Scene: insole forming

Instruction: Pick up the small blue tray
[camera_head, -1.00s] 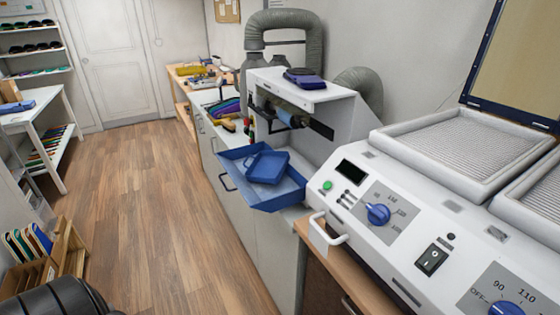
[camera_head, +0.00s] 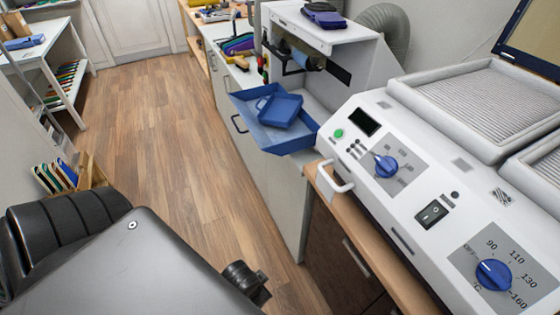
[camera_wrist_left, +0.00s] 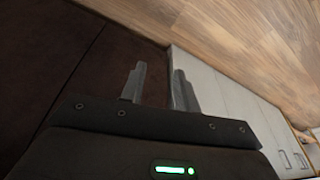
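The small blue tray (camera_head: 284,110) lies tilted inside a larger blue drawer-like tray (camera_head: 286,142) at the front of the white machine in the head view. My left arm comes in at the lower left of the head view, well short of the tray; its fingertips are not visible there. In the left wrist view my left gripper (camera_wrist_left: 158,82) has its two grey fingers apart with nothing between them. It is over dark brown and white cabinet fronts, with no tray in that view. My right gripper is in neither view.
A white console (camera_head: 420,170) with blue dials and a white handle (camera_head: 334,180) stands right of the tray. The white machine (camera_head: 318,36) rises behind it. A wooden rack (camera_head: 88,172) stands at left. The wood floor (camera_head: 165,125) between is clear.

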